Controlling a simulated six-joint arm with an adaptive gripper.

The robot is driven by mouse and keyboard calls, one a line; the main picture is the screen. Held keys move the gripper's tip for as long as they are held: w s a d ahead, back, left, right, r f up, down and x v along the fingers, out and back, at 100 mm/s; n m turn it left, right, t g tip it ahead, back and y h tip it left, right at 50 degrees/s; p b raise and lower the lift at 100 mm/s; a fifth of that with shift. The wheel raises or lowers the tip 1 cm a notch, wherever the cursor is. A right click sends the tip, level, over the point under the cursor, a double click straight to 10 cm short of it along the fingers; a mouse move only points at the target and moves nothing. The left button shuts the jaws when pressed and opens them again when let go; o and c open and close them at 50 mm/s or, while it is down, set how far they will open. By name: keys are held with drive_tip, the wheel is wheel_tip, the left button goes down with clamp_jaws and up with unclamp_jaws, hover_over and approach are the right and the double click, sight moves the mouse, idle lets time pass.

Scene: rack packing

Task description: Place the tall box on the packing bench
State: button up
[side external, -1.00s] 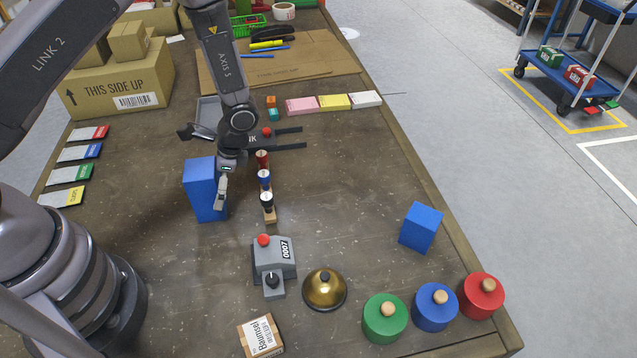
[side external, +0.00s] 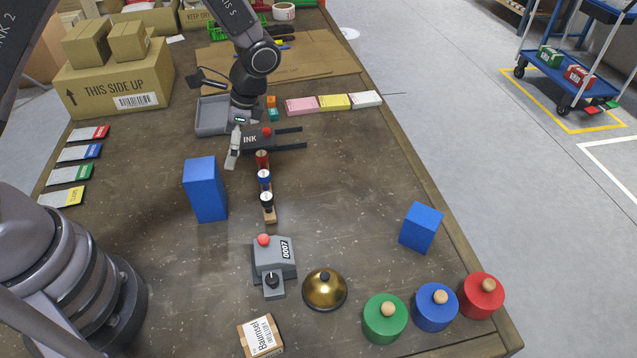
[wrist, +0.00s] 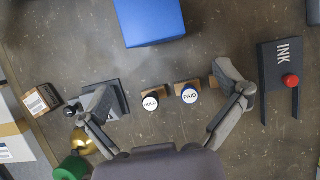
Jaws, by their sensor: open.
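The tall blue box (side external: 205,190) stands upright on the brown packing bench (side external: 335,210), left of the row of stamps, in the side view. Its blue top shows at the upper edge of the wrist view (wrist: 150,22). My gripper (side external: 236,150) is above the bench behind the box, by the ink pad, and apart from the box. In the wrist view my gripper (wrist: 166,90) has its fingers wide apart, with nothing between them at fingertip level; stamps show below. A shorter blue box (side external: 420,228) stands near the bench's right edge.
Stamps (side external: 265,188) stand right of the tall box, with the ink pad (side external: 256,141) behind. A counter device (side external: 273,262), brass bell (side external: 324,290) and lidded round tins (side external: 385,318) are in front. Cartons (side external: 115,80) fill the back left. The bench's middle right is clear.

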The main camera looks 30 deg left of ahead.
drive_tip(key=s+a+r+n+t+h, duration=0.1)
drive_tip(key=s+r+n+t, duration=0.1)
drive_tip(key=r, duration=0.6)
drive_tip(key=s+a+r+n+t+h, duration=0.1)
drive_tip(key=s+a+r+n, duration=0.1)
drive_tip(key=r, duration=0.7)
drive_tip(key=s+a+r+n+t, duration=0.1)
drive_tip(key=s+r+n+t, duration=0.1)
drive_tip(key=s+r, duration=0.3)
drive_tip(key=s+a+r+n+t+h, duration=0.1)
drive_tip(key=s+r+n+t, duration=0.2)
drive_tip(key=s, duration=0.7)
drive_tip(key=shift+s+a+r+t, duration=0.25)
drive_tip(key=shift+a+r+t, duration=0.15)
drive_tip(key=shift+r, duration=0.45)
